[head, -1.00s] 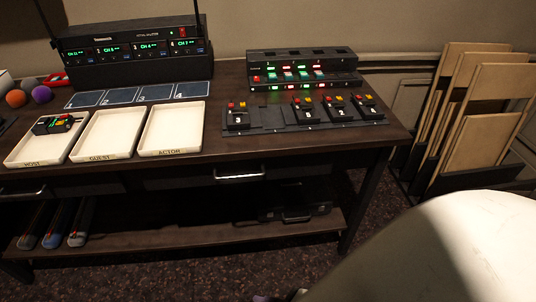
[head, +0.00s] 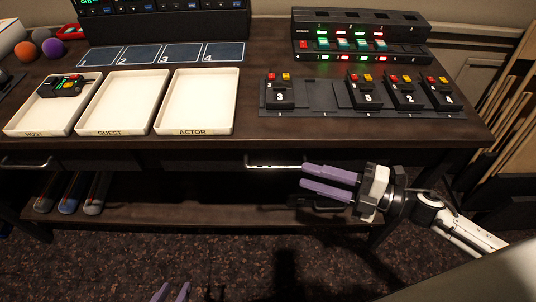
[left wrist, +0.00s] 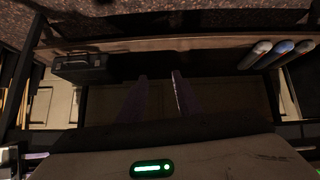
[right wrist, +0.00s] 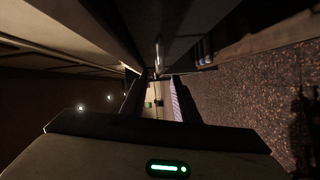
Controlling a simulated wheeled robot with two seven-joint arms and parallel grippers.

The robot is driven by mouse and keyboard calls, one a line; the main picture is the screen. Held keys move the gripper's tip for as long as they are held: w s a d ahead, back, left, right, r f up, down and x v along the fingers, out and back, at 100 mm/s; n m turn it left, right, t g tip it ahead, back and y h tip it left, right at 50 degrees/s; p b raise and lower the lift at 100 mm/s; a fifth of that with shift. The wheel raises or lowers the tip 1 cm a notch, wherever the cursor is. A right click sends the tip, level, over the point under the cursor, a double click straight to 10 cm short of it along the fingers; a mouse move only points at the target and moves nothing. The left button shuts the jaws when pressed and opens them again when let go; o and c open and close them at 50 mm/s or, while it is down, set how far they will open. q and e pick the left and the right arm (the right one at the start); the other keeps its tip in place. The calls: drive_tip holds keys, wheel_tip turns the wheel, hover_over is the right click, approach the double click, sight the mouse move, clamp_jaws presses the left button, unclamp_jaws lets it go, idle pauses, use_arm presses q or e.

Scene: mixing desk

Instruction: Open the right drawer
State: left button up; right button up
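The right drawer (head: 215,159) sits under the desk top and looks shut. Its silver bar handle (head: 276,164) is at the right of its front. My right gripper (head: 303,178) has purple fingers pointing left, just below and right of the handle's right end. The fingers are apart with nothing between them; I cannot tell whether they touch the handle. They also show apart in the right wrist view (right wrist: 158,95). My left gripper (head: 171,292) shows only its fingertips at the bottom edge. In the left wrist view (left wrist: 158,90) its fingers are apart and empty, facing the desk's underside.
The left drawer's handle (head: 28,164) is at the far left. Trays (head: 195,129) and a charger rack (head: 360,55) stand on the desk top (head: 265,50). A lower shelf (head: 210,213) runs below, with a black case (left wrist: 80,67) on it. Boards (head: 510,120) lean at the right.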

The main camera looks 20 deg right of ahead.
sight(274, 166)
drive_tip(key=x, duration=1)
drive_tip(key=shift+s+a+r, duration=0.15)
clamp_jaws()
